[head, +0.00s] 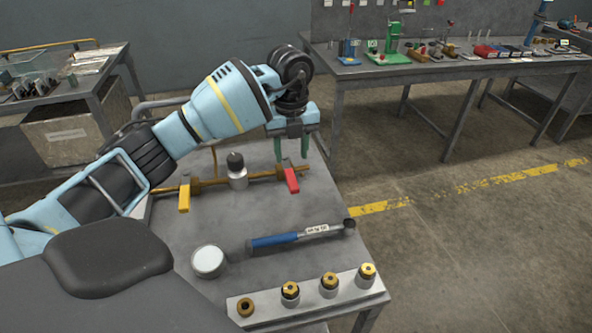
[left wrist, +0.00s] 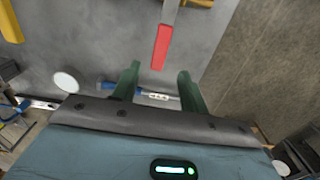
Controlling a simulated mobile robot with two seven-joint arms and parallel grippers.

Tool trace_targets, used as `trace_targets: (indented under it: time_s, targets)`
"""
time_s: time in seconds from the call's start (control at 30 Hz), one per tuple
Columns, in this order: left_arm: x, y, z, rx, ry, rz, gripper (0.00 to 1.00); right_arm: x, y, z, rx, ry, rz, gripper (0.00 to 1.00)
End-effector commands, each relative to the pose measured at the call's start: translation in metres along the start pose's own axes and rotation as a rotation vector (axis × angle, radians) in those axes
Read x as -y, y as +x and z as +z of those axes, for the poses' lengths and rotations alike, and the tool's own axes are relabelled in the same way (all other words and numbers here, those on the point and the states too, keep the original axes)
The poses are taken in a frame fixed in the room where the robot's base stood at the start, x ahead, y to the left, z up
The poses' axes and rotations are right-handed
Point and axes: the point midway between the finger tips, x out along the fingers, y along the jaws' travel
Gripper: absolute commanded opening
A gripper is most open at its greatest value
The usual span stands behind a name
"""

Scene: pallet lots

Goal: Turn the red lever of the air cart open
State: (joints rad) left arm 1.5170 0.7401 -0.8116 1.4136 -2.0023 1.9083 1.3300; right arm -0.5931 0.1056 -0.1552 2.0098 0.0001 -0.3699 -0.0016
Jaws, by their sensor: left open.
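The red lever (head: 292,181) sits at the right end of a brass pipe (head: 262,175) on the grey air cart (head: 185,239). It points toward the front of the cart, across the pipe. My left gripper (head: 292,152) is open, with its green fingertips just above and behind the lever. In the left wrist view the red lever (left wrist: 161,47) shows beyond the fingertips, roughly in line with the gap between them, and nothing is between the fingers. Whether a finger touches the lever cannot be told. My right gripper is not in view.
A yellow lever (head: 184,198) is on the pipe's left, with a dark-topped fitting (head: 237,170) between. A blue-handled wrench (head: 290,238), a round white-topped item (head: 208,261) and a rack of brass fittings (head: 305,297) occupy the front. Open floor lies right.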

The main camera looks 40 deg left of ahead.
Motion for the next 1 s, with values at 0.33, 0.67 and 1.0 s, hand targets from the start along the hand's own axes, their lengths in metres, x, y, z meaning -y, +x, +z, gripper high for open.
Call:
trace_targets:
  time_s: [0.33, 0.67, 1.0]
  targets:
    - [-0.001, 0.044, -0.001, -0.002, 0.001, 0.003, 0.44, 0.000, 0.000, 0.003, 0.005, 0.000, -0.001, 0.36]
    - [0.000, 0.075, 0.000, 0.000, 0.000, 0.001, 0.44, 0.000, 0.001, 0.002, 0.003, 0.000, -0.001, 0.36]
    - [0.000, 0.077, 0.000, 0.000, 0.001, 0.000, 0.38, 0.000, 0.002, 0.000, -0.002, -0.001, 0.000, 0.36]
